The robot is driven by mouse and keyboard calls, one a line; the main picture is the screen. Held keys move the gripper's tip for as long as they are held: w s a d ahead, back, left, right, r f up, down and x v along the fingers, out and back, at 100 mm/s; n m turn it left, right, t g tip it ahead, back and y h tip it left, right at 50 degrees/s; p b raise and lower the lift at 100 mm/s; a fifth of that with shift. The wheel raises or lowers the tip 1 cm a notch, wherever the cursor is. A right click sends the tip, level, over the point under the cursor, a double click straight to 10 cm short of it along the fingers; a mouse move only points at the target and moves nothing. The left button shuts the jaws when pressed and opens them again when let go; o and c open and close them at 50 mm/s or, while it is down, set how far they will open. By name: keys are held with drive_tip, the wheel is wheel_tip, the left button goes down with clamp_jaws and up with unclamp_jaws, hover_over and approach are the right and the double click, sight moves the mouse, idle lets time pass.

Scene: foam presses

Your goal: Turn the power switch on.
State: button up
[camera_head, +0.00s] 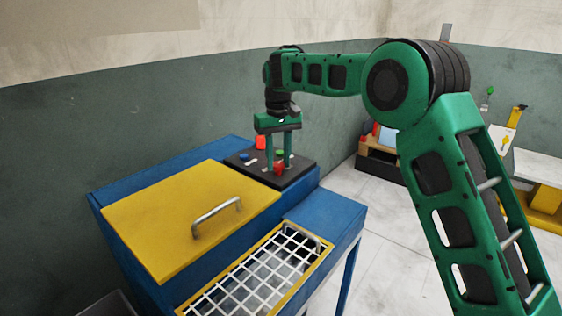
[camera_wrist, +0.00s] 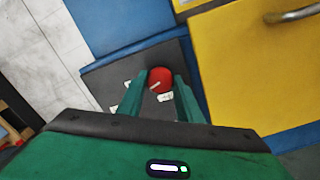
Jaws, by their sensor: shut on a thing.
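The red round power switch (camera_head: 279,168) sits at the front of a dark control panel (camera_head: 262,175) on the blue machine. In the wrist view the red switch (camera_wrist: 160,78) has a pale pointer line and shows between my two green fingers. My gripper (camera_head: 281,164) points down at the panel, and in the wrist view my gripper (camera_wrist: 160,82) is closed around the switch's sides. The fingers partly hide the switch's edges and the panel behind.
A yellow lid (camera_head: 180,215) with a metal handle (camera_head: 217,208) lies left of the panel. A white wire grid (camera_head: 255,275) is in front.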

sight(278, 163)
drive_tip(key=shift+w+a+r+m, duration=0.1)
drive_tip(key=shift+w+m, duration=0.05)
drive_tip(key=shift+m, duration=1.35)
drive_tip(key=o, duration=1)
drive_tip(key=shift+o, duration=0.2)
wheel_tip(278, 163, up, 11)
drive_tip(key=shift+f, duration=0.2)
